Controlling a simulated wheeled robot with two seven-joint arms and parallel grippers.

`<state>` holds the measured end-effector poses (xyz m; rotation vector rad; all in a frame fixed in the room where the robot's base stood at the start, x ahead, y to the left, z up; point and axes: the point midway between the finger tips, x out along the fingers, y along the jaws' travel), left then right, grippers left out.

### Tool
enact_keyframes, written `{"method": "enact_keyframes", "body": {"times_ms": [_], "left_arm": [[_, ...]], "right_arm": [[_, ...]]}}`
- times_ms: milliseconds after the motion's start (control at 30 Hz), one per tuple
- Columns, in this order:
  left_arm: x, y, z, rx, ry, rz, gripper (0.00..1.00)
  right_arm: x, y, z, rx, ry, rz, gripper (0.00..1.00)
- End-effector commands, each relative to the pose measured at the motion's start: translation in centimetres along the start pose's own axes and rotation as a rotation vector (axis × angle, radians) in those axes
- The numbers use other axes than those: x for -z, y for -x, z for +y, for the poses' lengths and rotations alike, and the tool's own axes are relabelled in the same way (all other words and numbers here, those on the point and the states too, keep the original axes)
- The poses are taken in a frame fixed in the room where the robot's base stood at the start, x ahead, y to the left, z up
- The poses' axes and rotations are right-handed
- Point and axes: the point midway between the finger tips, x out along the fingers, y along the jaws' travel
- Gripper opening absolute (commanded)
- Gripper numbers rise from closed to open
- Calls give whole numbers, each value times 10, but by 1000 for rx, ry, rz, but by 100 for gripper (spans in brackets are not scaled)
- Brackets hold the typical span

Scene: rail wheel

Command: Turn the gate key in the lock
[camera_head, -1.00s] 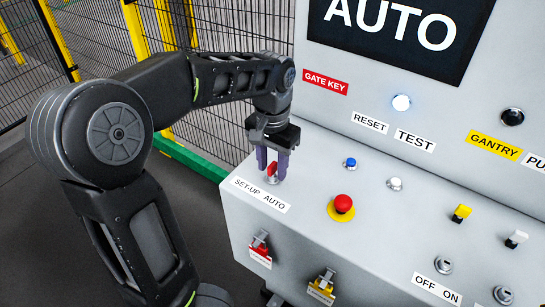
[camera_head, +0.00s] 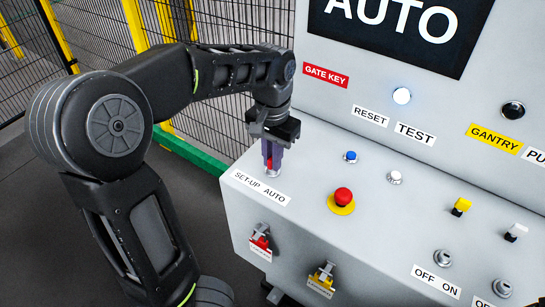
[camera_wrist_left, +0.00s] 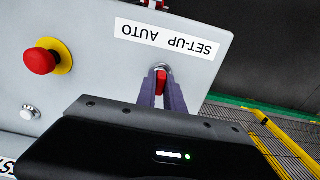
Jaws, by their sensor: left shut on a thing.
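The red gate key (camera_head: 270,164) stands in its lock on the sloped top of the grey control console, just above the "SET-UP AUTO" label (camera_head: 260,190). My left gripper (camera_head: 272,162) points down over the lock and is shut on the key. In the left wrist view the red key (camera_wrist_left: 161,82) shows between the two purple fingers, with the round metal lock (camera_wrist_left: 163,69) at their tips. The gripper hides part of the key in the head view. The screen (camera_head: 395,28) reads "AUTO". My right gripper is not in view.
A red mushroom button on a yellow base (camera_head: 342,199) sits right of the lock, with a small blue button (camera_head: 350,157) and a white one (camera_head: 395,177) behind. A red lock (camera_head: 261,241) and a yellow lock (camera_head: 322,277) are on the front face. Mesh fencing (camera_head: 225,118) stands behind.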

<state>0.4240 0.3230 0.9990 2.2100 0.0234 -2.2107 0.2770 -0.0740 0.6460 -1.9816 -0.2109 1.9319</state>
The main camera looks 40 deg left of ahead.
Motion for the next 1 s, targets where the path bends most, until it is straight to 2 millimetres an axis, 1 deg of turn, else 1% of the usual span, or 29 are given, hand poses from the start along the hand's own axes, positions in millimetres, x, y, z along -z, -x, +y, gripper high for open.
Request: {"method": "enact_keyframes", "body": {"times_ms": [167,400,533,867,1000], "left_arm": [[0,2,0,0,25,0,0],[0,3,0,0,205,-1,0],[0,2,0,0,284,0,0],[1,0,0,0,302,2,0],[0,2,0,0,337,1,0]], "right_arm": [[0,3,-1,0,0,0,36],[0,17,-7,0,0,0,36],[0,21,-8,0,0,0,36],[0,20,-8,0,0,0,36],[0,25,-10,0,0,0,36]]}}
